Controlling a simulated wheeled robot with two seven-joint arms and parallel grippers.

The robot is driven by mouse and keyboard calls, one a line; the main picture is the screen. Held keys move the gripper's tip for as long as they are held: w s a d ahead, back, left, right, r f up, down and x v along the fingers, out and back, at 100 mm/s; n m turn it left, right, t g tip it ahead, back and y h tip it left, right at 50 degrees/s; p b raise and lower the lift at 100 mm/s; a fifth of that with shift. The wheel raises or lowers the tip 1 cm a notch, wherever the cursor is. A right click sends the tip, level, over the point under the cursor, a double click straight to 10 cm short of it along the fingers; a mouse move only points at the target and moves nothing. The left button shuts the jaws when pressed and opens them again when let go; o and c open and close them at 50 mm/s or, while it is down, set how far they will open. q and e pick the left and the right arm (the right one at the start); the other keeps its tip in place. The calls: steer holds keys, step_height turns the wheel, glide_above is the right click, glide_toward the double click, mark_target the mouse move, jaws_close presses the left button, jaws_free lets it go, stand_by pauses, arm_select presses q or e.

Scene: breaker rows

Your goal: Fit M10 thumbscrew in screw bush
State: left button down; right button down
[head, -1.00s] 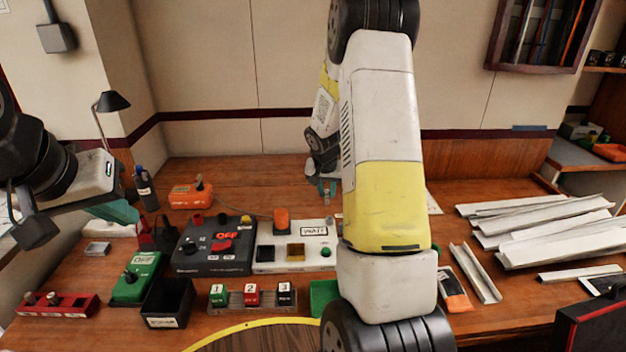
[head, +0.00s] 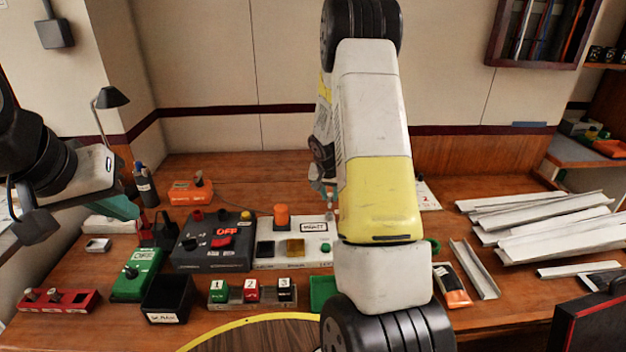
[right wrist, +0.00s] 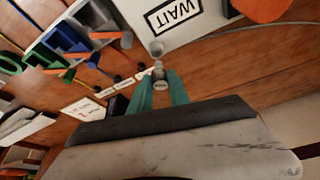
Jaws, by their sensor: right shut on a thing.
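In the right wrist view my right gripper (right wrist: 161,78) has its teal fingers shut on a small grey metal piece, the M10 thumbscrew (right wrist: 159,70). Just beyond it a small round grey piece, seemingly the screw bush (right wrist: 156,48), sits at the corner of the white panel (right wrist: 190,30) with the WAIT label. The thumbscrew looks close to the bush; whether they touch I cannot tell. In the head view my right arm hides most of that gripper and part of the white panel (head: 268,263). My left gripper (head: 122,207) is at the left, away from the panel; its opening is unclear.
An orange knob (head: 282,217) stands on the white panel. A dark OFF box (head: 190,258) is left of it. A black bin (head: 168,296) and numbered blocks (head: 252,293) lie in front. Metal channels (head: 545,225) are piled on the right. In the wrist view several coloured tools (right wrist: 65,45) lie left.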

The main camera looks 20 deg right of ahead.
mark_target(329, 206)
steer(key=shift+f, duration=0.9)
steer(key=shift+f, duration=1.55)
stand_by(0.9)
steer(key=c, duration=1.2)
jaws_free()
steer(key=shift+o, duration=0.2)
steer(key=v, duration=0.7)
steer(key=shift+r, duration=0.35)
steer(key=shift+s+a, duration=0.1)
steer(key=s+a+r+n+t+y, duration=0.1)
steer(key=s+a+r+n+y, duration=0.1)
steer(key=s+a+r, duration=0.65)
steer(key=s+a+r+n+t+y, duration=0.1)
steer(key=s+a+r+n, duration=0.15)
steer(key=s+r, duration=1)
steer(key=s+a+r+n, duration=0.1)
steer(key=s+a+r, duration=0.1)
steer(key=s, duration=0.2)
steer(key=s+a+r+n+y, duration=0.1)
steer(key=s+a+r, duration=0.1)
steer(key=s+r, duration=0.1)
steer(key=shift+s, duration=0.45)
